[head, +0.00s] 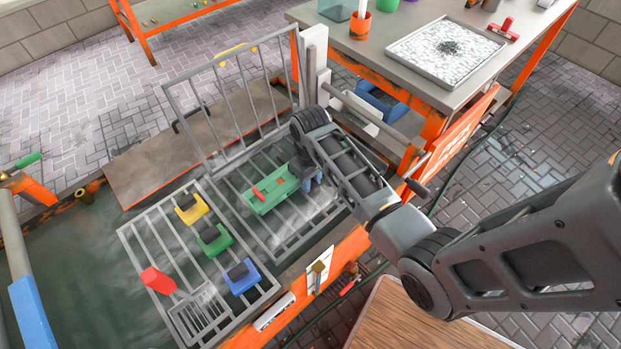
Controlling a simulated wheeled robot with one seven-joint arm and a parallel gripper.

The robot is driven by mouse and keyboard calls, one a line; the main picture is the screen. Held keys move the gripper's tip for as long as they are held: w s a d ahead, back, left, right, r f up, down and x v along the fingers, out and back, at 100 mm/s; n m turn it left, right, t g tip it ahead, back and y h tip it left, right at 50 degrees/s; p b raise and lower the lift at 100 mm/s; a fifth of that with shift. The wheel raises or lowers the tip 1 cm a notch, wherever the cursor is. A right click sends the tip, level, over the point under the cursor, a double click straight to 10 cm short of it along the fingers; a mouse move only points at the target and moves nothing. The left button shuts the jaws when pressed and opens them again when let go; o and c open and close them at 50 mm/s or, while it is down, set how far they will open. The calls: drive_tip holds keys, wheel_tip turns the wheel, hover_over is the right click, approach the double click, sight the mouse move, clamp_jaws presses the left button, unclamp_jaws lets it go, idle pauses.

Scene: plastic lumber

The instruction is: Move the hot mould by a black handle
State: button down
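A green mould (270,194) lies on the right-hand metal grate, with a short red part on its left half. My gripper (308,180) is at the mould's right end, pointing down. Its fingers are small and partly hidden by my own wrist, so I cannot tell whether they are open or shut on anything. No black handle shows clearly on this mould; its right end is covered by my gripper. On the left-hand grate sit a yellow block (192,211), a green block (215,240) and a blue block (243,280), each with a black top piece.
A red-handled basket (200,315) stands at the grate's near left. A raised grate lid (230,100) stands behind the grates. A grey-topped workbench (410,85) bears a speckled tray (447,50) and an orange cup (360,27). A wooden top (415,320) is at the front.

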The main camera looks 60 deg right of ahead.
drive_tip(key=shift+f, duration=0.4)
idle(1.2)
drive_tip(key=shift+c, duration=2.1)
unclamp_jaws()
drive_tip(key=shift+f, duration=0.1)
drive_tip(key=shift+r+p, duration=1.3)
drive_tip(key=shift+r, duration=2.25)
